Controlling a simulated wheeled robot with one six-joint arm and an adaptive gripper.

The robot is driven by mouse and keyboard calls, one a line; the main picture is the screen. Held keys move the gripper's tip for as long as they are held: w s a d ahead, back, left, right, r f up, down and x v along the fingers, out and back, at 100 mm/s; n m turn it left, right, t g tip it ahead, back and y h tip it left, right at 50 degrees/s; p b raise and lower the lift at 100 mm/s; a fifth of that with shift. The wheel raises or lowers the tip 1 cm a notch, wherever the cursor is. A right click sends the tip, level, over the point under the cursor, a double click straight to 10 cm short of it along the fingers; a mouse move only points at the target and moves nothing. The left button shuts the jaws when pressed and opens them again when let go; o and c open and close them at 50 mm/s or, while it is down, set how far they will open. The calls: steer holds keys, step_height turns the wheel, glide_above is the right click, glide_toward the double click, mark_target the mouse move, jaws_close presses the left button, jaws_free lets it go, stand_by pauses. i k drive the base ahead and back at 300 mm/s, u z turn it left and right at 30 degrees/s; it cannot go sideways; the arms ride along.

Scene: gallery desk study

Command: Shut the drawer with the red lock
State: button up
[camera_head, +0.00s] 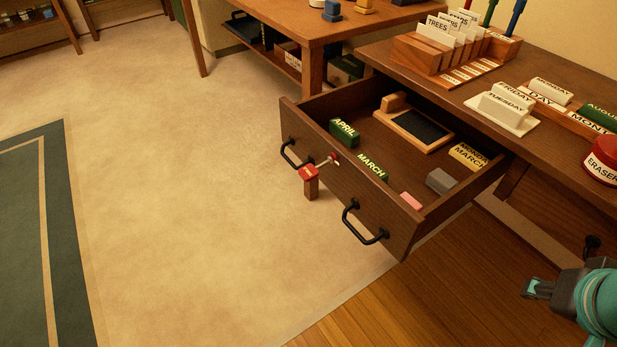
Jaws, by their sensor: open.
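The wooden drawer (393,225) is pulled well out from under the desk (455,85), toward the lower left. A small red lock (308,173) hangs at its front, between two black handles, the left handle (295,153) and the right handle (362,222). Inside are green APRIL (344,133) and MARCH (372,167) blocks, a framed dark slate (420,127), a pale lettered block (467,156), a grey block (440,181) and a pink block (411,200). My gripper (536,289) is at the lower right, open and empty, apart from the drawer and right of its front. The picture edge cuts off part of my arm.
On the desk stand a card holder (418,52), white day blocks (505,104) and a red ERASER tin (602,160) near the right edge. Another wooden table (300,22) stands behind. Open floor (190,200) lies left of the drawer, with a green rug (22,240) beyond.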

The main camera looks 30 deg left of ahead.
mark_target(379, 206)
steer(key=u, duration=2.5)
steer(key=k, duration=0.7)
steer(key=z, duration=0.75)
steer(key=i, duration=0.9)
